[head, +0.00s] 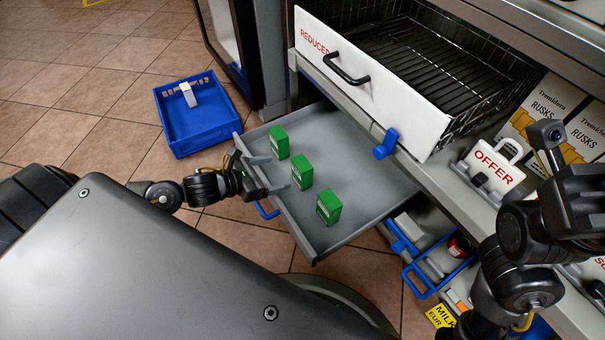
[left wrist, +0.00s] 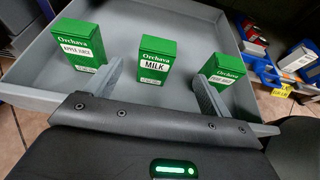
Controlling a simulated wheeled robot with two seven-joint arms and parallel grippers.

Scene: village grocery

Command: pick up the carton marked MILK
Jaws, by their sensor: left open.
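The MILK carton (head: 302,170) is green with a white label. It stands upright in the middle of a row of three green cartons in the open grey drawer (head: 352,222). In the left wrist view the MILK carton (left wrist: 155,62) shows its label between the fingers. The APPLE JUICE carton (head: 279,141) is at its left in that view (left wrist: 85,48). A third carton (head: 329,206) is at its right, its label partly hidden by a finger (left wrist: 226,82). My left gripper (head: 263,174) is open and empty, at the drawer's left side, facing the MILK carton.
A blue crate (head: 205,135) with a white item in it (head: 188,94) stands on the floor. A wire basket with a REDUCED front (head: 372,80) overhangs the drawer's far side. An OFFER sign (head: 495,165) stands at right. My right arm is beside the shelf; its jaws are unclear.

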